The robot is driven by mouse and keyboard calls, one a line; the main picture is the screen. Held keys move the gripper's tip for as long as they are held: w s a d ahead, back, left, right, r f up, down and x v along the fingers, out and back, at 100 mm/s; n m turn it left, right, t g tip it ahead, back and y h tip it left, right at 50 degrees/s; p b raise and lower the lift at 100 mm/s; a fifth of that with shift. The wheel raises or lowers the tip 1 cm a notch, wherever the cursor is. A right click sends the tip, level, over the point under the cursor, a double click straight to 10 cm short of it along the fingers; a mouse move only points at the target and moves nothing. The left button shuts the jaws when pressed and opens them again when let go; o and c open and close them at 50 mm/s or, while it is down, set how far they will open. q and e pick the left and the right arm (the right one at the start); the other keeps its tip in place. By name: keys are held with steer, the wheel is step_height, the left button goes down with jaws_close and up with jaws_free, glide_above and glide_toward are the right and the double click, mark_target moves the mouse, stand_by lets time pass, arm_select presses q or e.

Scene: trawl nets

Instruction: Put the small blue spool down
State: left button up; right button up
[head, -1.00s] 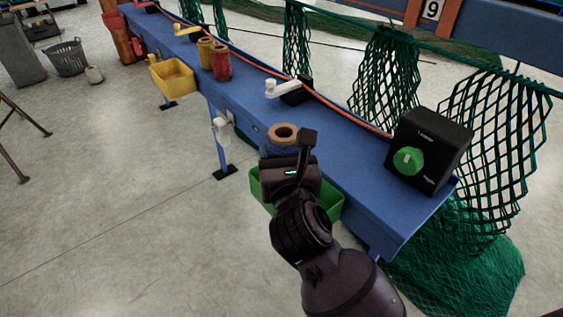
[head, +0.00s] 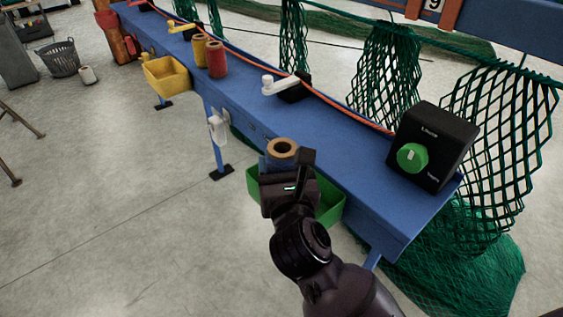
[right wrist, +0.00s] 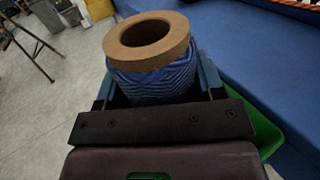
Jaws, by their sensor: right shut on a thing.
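The small blue spool (head: 282,151) has a tan cardboard top ring and blue twine. In the right wrist view the spool (right wrist: 150,55) stands upright between the two fingers. My right gripper (head: 284,166) is shut on it, at the front edge of the blue bench (head: 345,160). The gripper hides the spool's lower part in the head view, so I cannot tell whether its base touches the bench. My left gripper is not in view.
A green bin (head: 328,200) hangs on the bench front beside my gripper. A black box with a green knob (head: 432,150) stands right. A white crank (head: 285,85), red spool (head: 216,60) and yellow spool (head: 200,48) stand farther back. Bare bench top lies right of the spool.

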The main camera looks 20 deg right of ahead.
steer(key=o, duration=1)
steer(key=shift+r, duration=0.6)
steer(key=s, duration=0.4)
steer(key=s+a, duration=0.1)
steer(key=s, duration=0.3)
steer(key=s+a, duration=0.1)
steer(key=s, duration=0.3)
steer(key=shift+p, duration=0.35)
